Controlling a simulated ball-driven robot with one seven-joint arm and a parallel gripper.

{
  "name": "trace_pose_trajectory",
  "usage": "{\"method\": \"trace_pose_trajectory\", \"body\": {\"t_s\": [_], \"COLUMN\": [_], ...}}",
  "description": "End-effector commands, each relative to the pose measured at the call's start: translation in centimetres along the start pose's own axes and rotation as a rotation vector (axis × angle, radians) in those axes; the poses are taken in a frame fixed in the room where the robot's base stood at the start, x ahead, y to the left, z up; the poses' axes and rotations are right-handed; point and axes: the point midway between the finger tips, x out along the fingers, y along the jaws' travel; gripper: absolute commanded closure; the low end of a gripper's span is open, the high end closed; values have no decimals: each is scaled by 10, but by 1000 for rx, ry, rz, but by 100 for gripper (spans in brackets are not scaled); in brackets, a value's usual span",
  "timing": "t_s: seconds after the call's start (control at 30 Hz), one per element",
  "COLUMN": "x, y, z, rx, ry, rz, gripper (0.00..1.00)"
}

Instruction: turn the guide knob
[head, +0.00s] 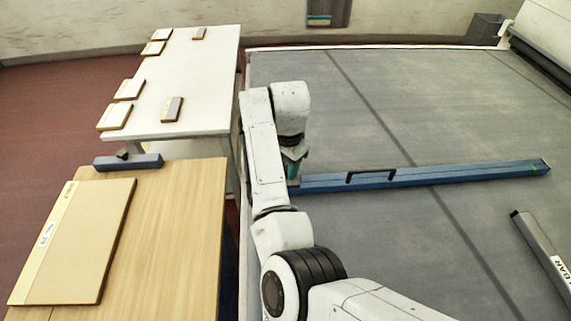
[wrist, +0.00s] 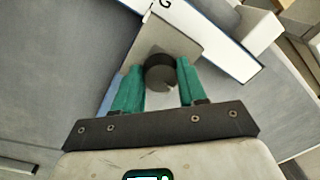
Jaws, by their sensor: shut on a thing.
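The guide knob (wrist: 158,62) is a dark round knob on a grey-beige plate (wrist: 178,34) in the wrist view. My gripper (wrist: 160,72) has its two green fingers on either side of the knob, shut on it. In the head view my gripper (head: 292,171) reaches down at the left end of a long blue guide bar (head: 450,175). The knob is hidden there behind my arm. The bar has a black handle (head: 370,173) and lies across the grey belt (head: 420,100).
A wooden table (head: 165,225) with a large board (head: 85,240) stands at the left. Behind it a white table (head: 205,80) bears several small blocks. A dark labelled bar (head: 540,255) lies on the belt at the right. The far belt is clear.

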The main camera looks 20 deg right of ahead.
Motion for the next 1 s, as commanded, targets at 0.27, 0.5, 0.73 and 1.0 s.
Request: {"method": "trace_pose_trajectory", "body": {"t_s": [0.27, 0.5, 0.73, 1.0], "x": [0, 0, -11, -61], "y": [-1, 0, -1, -2], "z": [0, 0, 0, 0], "rx": [0, 1, 1, 2], "ry": [0, 0, 2, 2], "rz": [-2, -1, -3, -6], "gripper": [41, 33, 33, 33]}}
